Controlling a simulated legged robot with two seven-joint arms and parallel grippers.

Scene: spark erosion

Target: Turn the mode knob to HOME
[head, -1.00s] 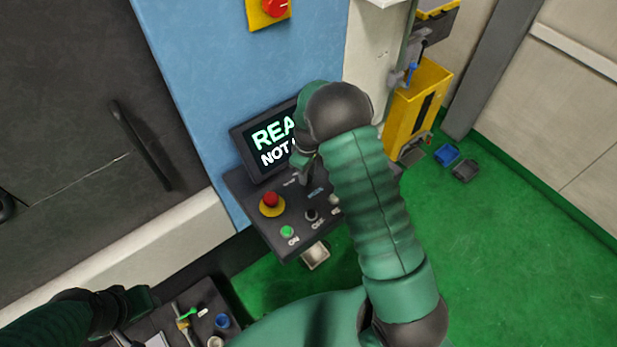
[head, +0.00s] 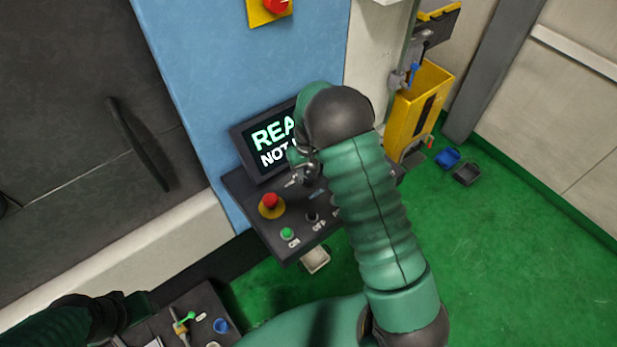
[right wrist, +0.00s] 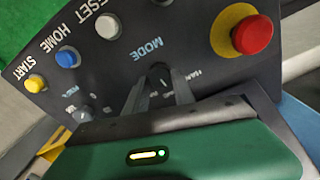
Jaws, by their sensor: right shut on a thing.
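The mode knob (right wrist: 160,74) is a small dark knob beside the MODE label in the right wrist view. My right gripper (right wrist: 158,90) has its fingers on either side of the knob and is shut on it. Small position lettering beside the knob is partly covered, so its setting is hard to read. In the head view my right gripper (head: 308,178) is over the rear of the control panel (head: 265,235), and my wrist hides part of the panel. My left gripper (head: 115,322) is at the lower left; its fingers are not clear.
The panel bears a red emergency stop (right wrist: 252,34), a white RESET button (right wrist: 108,26), a blue HOME button (right wrist: 68,57) and a yellow START button (right wrist: 36,83). A second knob (right wrist: 84,114) is nearby. The screen (head: 268,140) stands behind, partly hidden.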

